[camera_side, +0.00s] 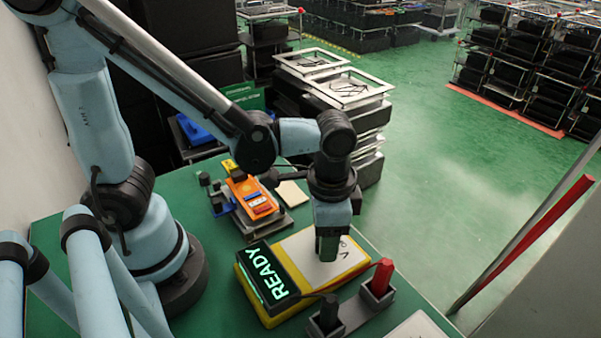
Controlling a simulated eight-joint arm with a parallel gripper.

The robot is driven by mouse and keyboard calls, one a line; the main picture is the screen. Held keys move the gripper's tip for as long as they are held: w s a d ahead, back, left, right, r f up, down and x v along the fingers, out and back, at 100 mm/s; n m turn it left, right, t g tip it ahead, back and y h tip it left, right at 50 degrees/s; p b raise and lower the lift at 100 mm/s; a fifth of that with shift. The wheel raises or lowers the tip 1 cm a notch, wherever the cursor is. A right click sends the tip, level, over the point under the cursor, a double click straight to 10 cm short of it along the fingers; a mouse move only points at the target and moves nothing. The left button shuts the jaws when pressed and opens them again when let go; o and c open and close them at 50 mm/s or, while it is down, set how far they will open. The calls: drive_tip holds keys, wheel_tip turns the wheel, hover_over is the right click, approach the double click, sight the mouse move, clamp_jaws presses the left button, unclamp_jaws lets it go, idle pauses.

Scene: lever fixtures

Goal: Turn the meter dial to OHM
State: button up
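The meter (352,272) is a yellow-edged block with a pale face, lying on the green table. A black display (267,277) at its left end shows READY in green letters. A letter that looks like V shows on the face beside my gripper, partly covered. I see no OHM mark. My gripper (327,250) points straight down over the middle of the face, with its tips at or just above it. The dial is not visible and may be hidden by the gripper. I cannot tell whether the fingers are apart, or whether they hold anything.
A dark holder (352,318) with a red probe (382,275) and a black probe (330,311) stands close in front of the meter. An orange device (250,196) on a grey base stands behind. A white panel (418,328) lies at the front edge.

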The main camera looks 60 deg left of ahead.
wheel_tip(320, 180, up, 12)
idle(0.9)
